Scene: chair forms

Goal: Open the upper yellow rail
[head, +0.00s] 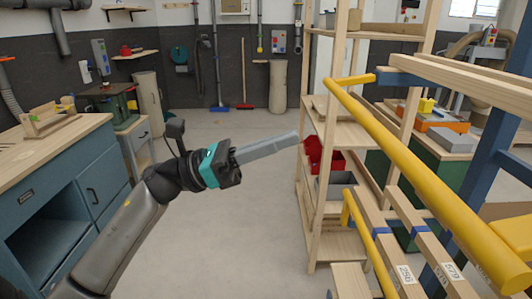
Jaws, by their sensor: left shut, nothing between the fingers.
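The upper yellow rail (420,172) is a long round bar that runs from the middle of the head view down to the lower right, close to me. Its far end has a short yellow crosspiece that reaches toward the blue and wooden frame. A lower yellow rail (362,240) sits beneath it, partly cut off by the bottom edge. My left gripper (294,139) is shut and empty. It points right, to the left of the upper rail's far end and apart from it in the picture. My right gripper is not in view.
A wooden shelf rack (311,190) with a red bin (322,156) stands behind the rails. Numbered wooden forms (404,272) lie at lower right. A blue workbench (92,190) is at left. The grey floor (235,235) between is clear.

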